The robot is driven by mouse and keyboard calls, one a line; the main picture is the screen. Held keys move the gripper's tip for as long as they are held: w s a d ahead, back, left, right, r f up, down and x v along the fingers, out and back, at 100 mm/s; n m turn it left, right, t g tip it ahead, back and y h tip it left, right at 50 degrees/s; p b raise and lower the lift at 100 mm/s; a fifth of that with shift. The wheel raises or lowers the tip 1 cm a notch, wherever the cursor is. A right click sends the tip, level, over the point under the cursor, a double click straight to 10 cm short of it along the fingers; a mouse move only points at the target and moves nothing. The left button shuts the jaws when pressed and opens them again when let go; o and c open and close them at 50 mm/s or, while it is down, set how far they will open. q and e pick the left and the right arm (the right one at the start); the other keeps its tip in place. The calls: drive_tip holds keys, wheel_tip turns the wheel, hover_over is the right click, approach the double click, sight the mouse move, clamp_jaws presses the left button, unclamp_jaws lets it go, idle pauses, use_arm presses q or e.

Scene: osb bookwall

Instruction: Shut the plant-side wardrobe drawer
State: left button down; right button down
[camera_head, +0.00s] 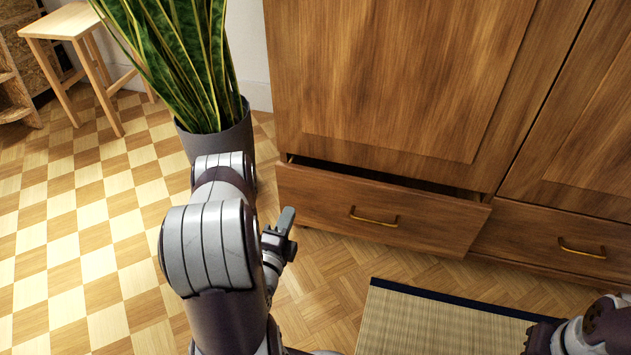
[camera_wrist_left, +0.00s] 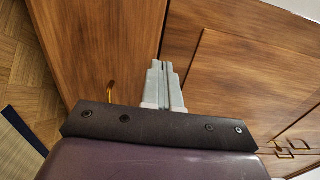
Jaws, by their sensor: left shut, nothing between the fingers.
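The plant-side wardrobe drawer (camera_head: 330,208) is the left one, beside the potted plant (camera_head: 220,135). It stands partly open, with a dark gap along its top edge. Its front bears a brass handle (camera_head: 374,217). My left gripper (camera_head: 287,216) is shut and empty, in front of the drawer's left end; I cannot tell whether it touches. In the left wrist view the shut fingers (camera_wrist_left: 165,68) point toward the wooden drawer front (camera_wrist_left: 95,40), with its handle (camera_wrist_left: 111,92) to their left. Part of my right arm shows at the lower right; its fingers cannot be made out.
The wardrobe (camera_head: 400,75) rises behind the drawer. The right-hand drawer (camera_head: 545,240) looks closed. A straw mat (camera_head: 430,325) lies on the floor in front. A wooden stool (camera_head: 75,22) stands at the upper left. The checkered floor (camera_head: 80,220) at left is clear.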

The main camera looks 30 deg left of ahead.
sight(307, 172)
use_arm(q)
drive_tip(key=b+x, duration=0.5)
drive_tip(key=x, duration=0.7)
drive_tip(key=shift+f+b, duration=0.15)
drive_tip(key=shift+b, duration=0.25)
drive_tip(key=shift+w, duration=0.15)
drive_tip(key=shift+w+a, duration=0.1)
drive_tip(key=shift+w, duration=0.15)
drive_tip(key=shift+x, duration=1.05)
